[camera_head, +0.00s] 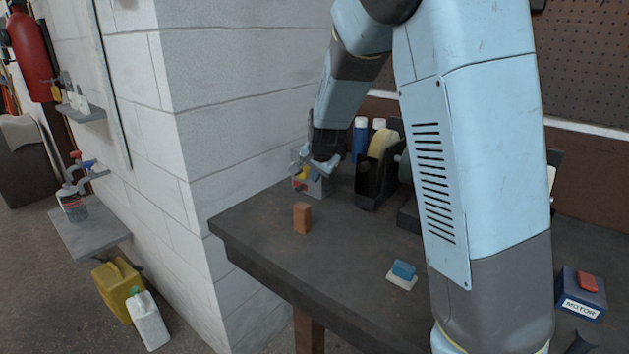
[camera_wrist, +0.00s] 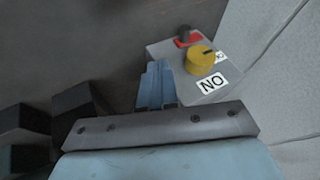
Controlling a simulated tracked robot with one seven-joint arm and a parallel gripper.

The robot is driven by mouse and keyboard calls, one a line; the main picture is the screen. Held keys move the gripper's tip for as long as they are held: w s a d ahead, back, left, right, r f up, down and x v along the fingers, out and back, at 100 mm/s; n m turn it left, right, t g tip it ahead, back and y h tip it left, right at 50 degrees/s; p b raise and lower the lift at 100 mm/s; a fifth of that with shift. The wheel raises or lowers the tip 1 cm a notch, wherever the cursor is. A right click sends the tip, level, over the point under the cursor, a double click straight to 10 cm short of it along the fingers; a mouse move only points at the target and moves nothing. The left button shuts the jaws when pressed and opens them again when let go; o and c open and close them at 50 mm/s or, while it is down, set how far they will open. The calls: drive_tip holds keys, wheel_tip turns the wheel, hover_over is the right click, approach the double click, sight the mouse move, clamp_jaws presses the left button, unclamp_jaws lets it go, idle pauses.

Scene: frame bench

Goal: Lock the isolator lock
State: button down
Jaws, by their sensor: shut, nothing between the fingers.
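The isolator is a small grey box at the back left of the bench (camera_head: 255,225), partly behind my gripper in the head view. In the wrist view the grey box (camera_wrist: 215,64) carries a round yellow knob (camera_wrist: 200,61) with a dark mark on it. Beside the knob is a red patch (camera_wrist: 189,41) with a dark round piece (camera_wrist: 184,31) on it. A white label (camera_wrist: 212,83) bears the letters O and N; a smaller label is partly hidden by the knob. My gripper (camera_wrist: 155,84) is shut and empty, beside the box on its left, apart from the knob.
A brown block (camera_head: 302,218) and a blue-topped sponge (camera_head: 403,270) lie nearer the front. A white block wall (camera_head: 240,100) bounds the left. The bench middle is mostly clear.

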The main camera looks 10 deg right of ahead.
drive_tip(key=shift+s+d+r, duration=0.1)
drive_tip(key=shift+s+r, duration=0.2)
drive_tip(key=shift+r, duration=0.2)
drive_tip(key=shift+d, duration=0.1)
drive_tip(key=s+d+r+n, duration=0.2)
drive_tip(key=s+d+r, duration=0.2)
drive_tip(key=s, duration=0.8)
drive_tip(key=s+d+r+n, duration=0.3)
drive_tip(key=s+d+r, duration=0.1)
drive_tip(key=s, duration=0.8)
drive_tip(key=s+d+r+n+g, duration=0.1)
drive_tip(key=s+d+r+n, duration=0.2)
drive_tip(key=s, duration=0.9)
drive_tip(key=shift+d+r+h, duration=0.3)
drive_tip(key=shift+d+r, duration=0.65)
drive_tip(key=shift+d, duration=0.3)
drive_tip(key=shift+s, duration=0.15)
